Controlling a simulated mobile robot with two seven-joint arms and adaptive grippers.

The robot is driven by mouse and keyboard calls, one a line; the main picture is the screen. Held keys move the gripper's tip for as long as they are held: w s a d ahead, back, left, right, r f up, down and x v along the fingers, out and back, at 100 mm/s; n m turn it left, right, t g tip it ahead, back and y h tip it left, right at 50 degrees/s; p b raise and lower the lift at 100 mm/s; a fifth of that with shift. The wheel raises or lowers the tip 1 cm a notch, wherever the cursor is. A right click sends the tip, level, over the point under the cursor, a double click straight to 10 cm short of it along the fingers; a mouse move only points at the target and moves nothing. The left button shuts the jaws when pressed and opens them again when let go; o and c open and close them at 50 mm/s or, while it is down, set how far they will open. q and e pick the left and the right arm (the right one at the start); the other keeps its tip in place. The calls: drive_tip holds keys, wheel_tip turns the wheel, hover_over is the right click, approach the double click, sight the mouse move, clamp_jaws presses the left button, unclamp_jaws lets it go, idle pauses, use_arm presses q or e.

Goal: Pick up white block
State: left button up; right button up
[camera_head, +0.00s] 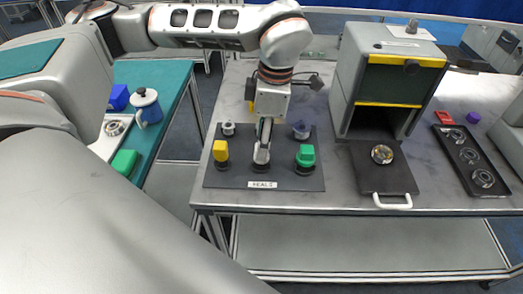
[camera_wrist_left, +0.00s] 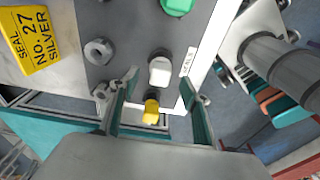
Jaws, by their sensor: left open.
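The white block (camera_head: 261,154) stands on the dark board marked SEALS (camera_head: 290,180), between a yellow block (camera_head: 220,151) and a green block (camera_head: 306,155). My left gripper (camera_head: 264,132) points down over the white block and hides part of it. In the left wrist view the white block (camera_wrist_left: 160,72) shows between the tips of my open left gripper (camera_wrist_left: 161,80). I cannot tell whether the fingers are beside it or just above it. The yellow block (camera_wrist_left: 151,112) also shows between the fingers there. My right gripper is not in view.
Two grey knobs stand behind the blocks. A yellow tag reading SEAL No. 27 SILVER (camera_wrist_left: 30,38) lies nearby. Right of the board is a grey machine (camera_head: 390,75) with its tray (camera_head: 370,180) out, then a black holder (camera_head: 470,160). A teal table (camera_head: 165,95) is at left.

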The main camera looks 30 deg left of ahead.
use_arm(q)
wheel_tip(320, 180, down, 2)
drive_tip(key=shift+s+f, duration=0.15)
drive_tip(key=shift+f, duration=0.05)
drive_tip(key=shift+a+f, duration=0.15)
drive_tip(key=shift+f, duration=0.25)
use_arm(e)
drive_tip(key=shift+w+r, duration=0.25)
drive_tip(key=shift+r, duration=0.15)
use_arm(q)
drive_tip(key=c, duration=1.2)
